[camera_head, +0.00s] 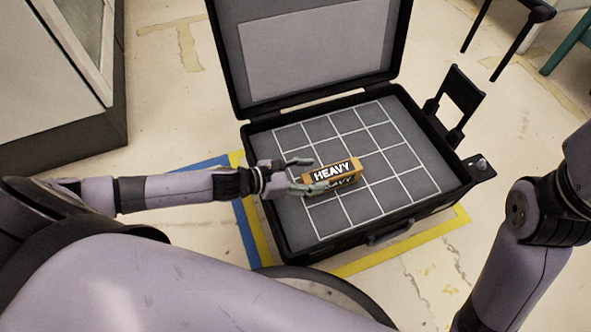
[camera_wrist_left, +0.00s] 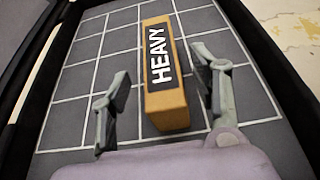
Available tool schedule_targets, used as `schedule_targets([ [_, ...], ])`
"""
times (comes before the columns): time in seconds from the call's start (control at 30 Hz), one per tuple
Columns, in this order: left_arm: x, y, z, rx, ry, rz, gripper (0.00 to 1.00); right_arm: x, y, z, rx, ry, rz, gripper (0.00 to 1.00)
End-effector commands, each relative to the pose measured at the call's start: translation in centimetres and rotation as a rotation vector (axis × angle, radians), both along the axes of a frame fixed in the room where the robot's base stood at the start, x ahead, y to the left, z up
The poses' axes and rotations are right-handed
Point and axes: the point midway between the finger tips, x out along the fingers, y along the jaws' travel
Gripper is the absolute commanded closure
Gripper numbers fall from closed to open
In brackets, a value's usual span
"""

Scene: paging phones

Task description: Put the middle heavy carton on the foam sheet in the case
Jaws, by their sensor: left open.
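An orange-brown carton (camera_head: 334,175) with a black "HEAVY" label rests on the grey gridded foam sheet (camera_head: 400,152) inside the open black case (camera_head: 440,205). My left gripper (camera_head: 306,172) is at the carton's left end, low in the case. In the left wrist view the carton (camera_wrist_left: 164,75) lies between the two spread fingers of the left gripper (camera_wrist_left: 162,112), with a gap on both sides. The left gripper is open. My right arm shows at the right edge of the head view, but its gripper is out of frame. No other carton is visible.
The case lid (camera_head: 318,50) stands open at the back. Blue and yellow floor tape (camera_head: 345,268) borders the case. A small black chair-like object (camera_head: 460,95) stands beyond the case's right side. The foam around the carton is bare.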

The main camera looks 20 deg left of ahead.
Motion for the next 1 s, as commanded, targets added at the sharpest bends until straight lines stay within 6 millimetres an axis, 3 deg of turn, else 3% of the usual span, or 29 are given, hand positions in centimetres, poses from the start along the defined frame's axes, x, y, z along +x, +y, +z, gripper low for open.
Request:
schedule_targets([
  [0.13, -1.8, 1.7, 1.2, 0.002, 0.002, -0.001, 0.44, 0.5, -0.1, -0.1, 0.002, 0.032, 0.002, 0.7],
  [0.37, -3.1, 3.1, 1.9, -0.001, 0.001, 0.0, 0.44, 0.8, -0.1, -0.7, 0.003, 0.055, 0.003, 0.7],
  [0.63, -3.4, 3.3, 2.1, -0.004, -0.001, 0.0, 0.44, 0.8, -0.1, -0.9, 0.004, 0.058, 0.004, 0.7],
  [0.73, -3.0, 2.0, 3.2, -0.07, 0.009, 0.009, 0.44, 0.8, -0.1, -0.9, 0.004, 0.058, 0.004, 0.7],
  [0.87, -1.7, -2.5, 8.5, -0.35, 0.065, 0.033, 0.44, 0.8, -0.1, -0.8, 0.003, 0.058, 0.004, 0.7],
  [0.97, -0.9, -6.7, 15.5, -0.685, 0.151, 0.021, 0.44, 0.8, -0.1, -0.8, 0.003, 0.058, 0.004, 0.7],
  [1.0, -0.8, -8.1, 18.7, -0.826, 0.193, 0.003, 0.44, 0.8, -0.1, -0.8, 0.004, 0.058, 0.004, 0.7],
])
